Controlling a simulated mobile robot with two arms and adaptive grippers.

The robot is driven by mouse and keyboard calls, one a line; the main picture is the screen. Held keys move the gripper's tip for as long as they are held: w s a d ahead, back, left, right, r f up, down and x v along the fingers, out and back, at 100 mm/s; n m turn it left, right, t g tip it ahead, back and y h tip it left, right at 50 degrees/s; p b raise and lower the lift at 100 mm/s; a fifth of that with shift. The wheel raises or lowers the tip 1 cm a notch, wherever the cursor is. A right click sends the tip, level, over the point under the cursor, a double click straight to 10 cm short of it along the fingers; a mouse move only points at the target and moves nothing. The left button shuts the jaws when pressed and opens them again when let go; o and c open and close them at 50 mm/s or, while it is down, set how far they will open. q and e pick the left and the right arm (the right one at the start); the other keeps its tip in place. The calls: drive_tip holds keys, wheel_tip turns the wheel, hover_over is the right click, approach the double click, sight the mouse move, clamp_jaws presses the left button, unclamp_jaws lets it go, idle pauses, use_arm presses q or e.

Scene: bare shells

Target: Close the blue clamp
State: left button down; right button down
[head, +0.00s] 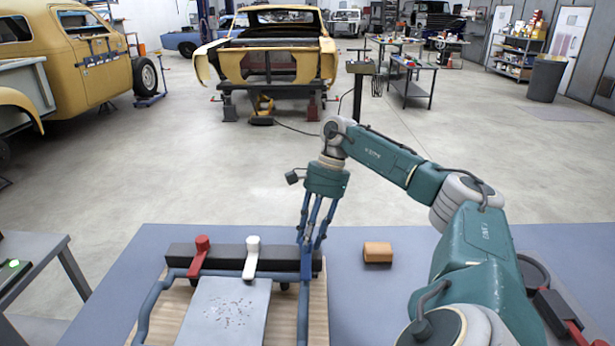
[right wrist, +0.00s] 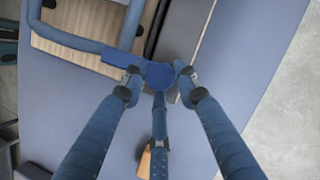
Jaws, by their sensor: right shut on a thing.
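The blue clamp shows in the right wrist view as a rounded blue head (right wrist: 160,75) between the fingers. In the head view the fingers largely hide it at the right end of a black bar (head: 225,257). My right gripper (head: 308,243) points down there, shut on the clamp; it also shows in the right wrist view (right wrist: 155,85). A red clamp (head: 202,244) and a white clamp (head: 252,246) stand left of it on the bar. A grey plate (head: 225,312) lies in front of the bar on a wooden board (head: 315,300). My left gripper is out of view.
A blue tube frame (head: 145,310) runs around the plate. An orange-brown block (head: 377,253) lies right of the board on the blue-grey table (head: 375,310). The tabletop around the block is clear. A grey side table (head: 30,258) stands at the left. Vehicles and workbenches are far behind.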

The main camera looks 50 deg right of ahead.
drive_tip(key=shift+w+a+r, duration=0.15)
drive_tip(key=shift+w+r, duration=0.15)
drive_tip(key=c, duration=1.4)
unclamp_jaws()
drive_tip(key=shift+a, duration=0.2)
drive_tip(key=shift+s+d+f, duration=0.1)
drive_tip(key=shift+f, duration=0.1)
drive_tip(key=shift+v, duration=6)
